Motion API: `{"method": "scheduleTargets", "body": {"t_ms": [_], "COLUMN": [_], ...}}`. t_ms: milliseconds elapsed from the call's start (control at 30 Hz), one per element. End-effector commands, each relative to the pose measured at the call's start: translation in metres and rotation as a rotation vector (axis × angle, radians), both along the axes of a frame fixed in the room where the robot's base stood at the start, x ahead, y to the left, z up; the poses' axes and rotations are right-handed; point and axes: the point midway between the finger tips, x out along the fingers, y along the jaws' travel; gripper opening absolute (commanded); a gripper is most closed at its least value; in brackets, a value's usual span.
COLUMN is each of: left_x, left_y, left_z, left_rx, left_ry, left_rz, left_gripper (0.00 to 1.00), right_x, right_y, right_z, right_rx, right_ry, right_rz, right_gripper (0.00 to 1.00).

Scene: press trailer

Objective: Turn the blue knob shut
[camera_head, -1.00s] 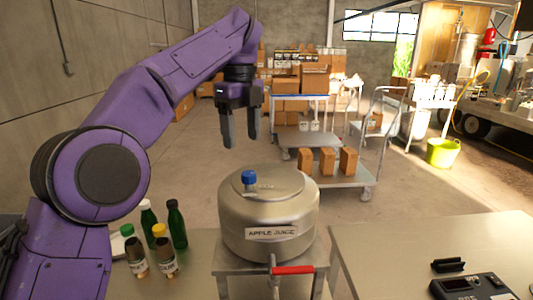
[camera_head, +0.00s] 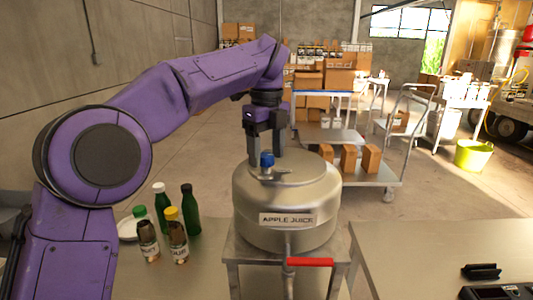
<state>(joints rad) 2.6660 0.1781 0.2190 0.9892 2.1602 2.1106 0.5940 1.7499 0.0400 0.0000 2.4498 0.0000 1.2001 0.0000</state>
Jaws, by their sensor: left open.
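The blue knob (camera_head: 267,160) sits on top of the steel apple juice tank (camera_head: 290,195), left of the lid's middle. My left gripper (camera_head: 264,152) points down with its two dark fingers apart. It is over the tank top, right at the knob in the picture; the fingers appear behind and to the sides of the knob. I cannot tell whether they touch it. My right gripper is not in the view.
The tank stands on a metal stand with a red-handled tap (camera_head: 310,262) at its front. Green bottles (camera_head: 190,210) and small labelled bottles (camera_head: 178,238) stand on the left table. Carts with boxes (camera_head: 348,157) are behind.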

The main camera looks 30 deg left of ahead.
Motion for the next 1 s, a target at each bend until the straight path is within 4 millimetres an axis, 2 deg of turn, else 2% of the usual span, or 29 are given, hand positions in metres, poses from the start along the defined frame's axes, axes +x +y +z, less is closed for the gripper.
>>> {"method": "scheduleTargets", "body": {"t_ms": [100, 133, 300, 667, 1000], "left_x": [0.0, 0.0, 0.0, 0.0, 0.0], "left_y": [0.0, 0.0, 0.0, 0.001, 0.001], "left_z": [0.001, 0.001, 0.0, 0.0, 0.002], "left_rx": [0.0, 0.0, 0.0, 0.0, -0.003], "left_ry": [0.0, 0.0, 0.001, 0.003, 0.004], "left_rz": [0.0, 0.0, 0.001, -0.035, -0.26], "left_gripper": [0.64, 0.61, 0.08, 0.08, 0.08], "right_x": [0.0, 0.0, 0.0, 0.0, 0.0], "right_y": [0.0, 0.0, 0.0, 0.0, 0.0], "right_z": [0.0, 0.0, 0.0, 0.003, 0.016], "right_rx": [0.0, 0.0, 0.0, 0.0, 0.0], "right_ry": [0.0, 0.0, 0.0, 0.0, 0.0], "right_rz": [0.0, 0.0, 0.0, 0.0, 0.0], "right_gripper": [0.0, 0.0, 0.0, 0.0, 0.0]}}
